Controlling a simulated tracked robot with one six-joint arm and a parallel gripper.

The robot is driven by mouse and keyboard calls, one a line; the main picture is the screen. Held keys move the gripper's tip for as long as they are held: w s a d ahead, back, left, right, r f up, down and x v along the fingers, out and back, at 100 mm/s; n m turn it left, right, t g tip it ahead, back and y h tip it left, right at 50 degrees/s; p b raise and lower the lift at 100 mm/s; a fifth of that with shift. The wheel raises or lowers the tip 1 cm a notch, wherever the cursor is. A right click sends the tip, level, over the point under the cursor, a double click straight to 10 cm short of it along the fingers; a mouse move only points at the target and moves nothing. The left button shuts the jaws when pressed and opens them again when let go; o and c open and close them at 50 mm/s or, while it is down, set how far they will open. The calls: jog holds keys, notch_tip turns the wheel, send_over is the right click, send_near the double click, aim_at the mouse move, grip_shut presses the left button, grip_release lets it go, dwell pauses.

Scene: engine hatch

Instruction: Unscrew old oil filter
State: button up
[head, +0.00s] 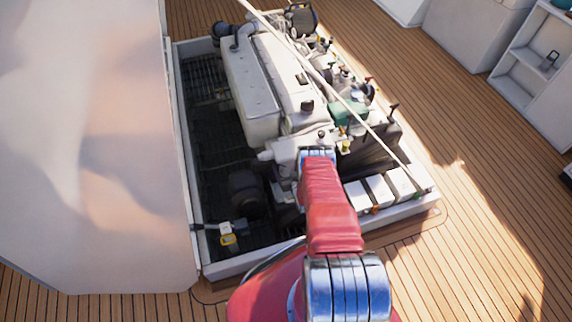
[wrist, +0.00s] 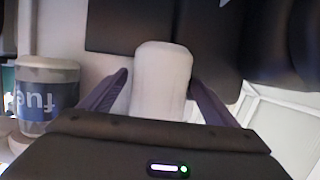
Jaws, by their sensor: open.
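A plain white cylinder that looks like the old oil filter (wrist: 161,72) is in the middle of the wrist view. My gripper (wrist: 158,80) is open, with one dark finger on each side of it. A narrow gap shows at the left finger; whether the right finger touches the filter I cannot tell. The filter's lower end is hidden behind the gripper body. In the head view my red arm reaches over the engine (head: 252,95), and neither the filter nor my fingers can be made out.
A cylinder with a blue label reading "fuel" (wrist: 46,97) stands left of my gripper. Dark engine parts (wrist: 115,25) are close beyond the filter. A yellow-marked item (head: 229,240) is at the lower left. A pale panel rises left.

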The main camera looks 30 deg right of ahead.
jog(key=shift+d+n+y, duration=0.1)
jog(key=shift+n+y, duration=1)
jog(key=shift+y, duration=0.4)
jog(key=shift+n+y, duration=0.6)
jog(key=shift+y, duration=0.1)
jog(key=shift+n+y, duration=0.4)
jog(key=shift+y, duration=0.1)
jog(key=shift+c, duration=0.4)
jog(key=c, duration=1.3)
jog(key=shift+m+h, duration=0.4)
jog(key=shift+h, duration=0.1)
jog(key=shift+a+m+h, duration=0.2)
jog(key=shift+m+h, duration=0.4)
jog(key=shift+h, duration=0.1)
jog(key=shift+w+m+h, duration=0.1)
jog(key=shift+m+h, duration=0.6)
jog(key=shift+h, duration=0.3)
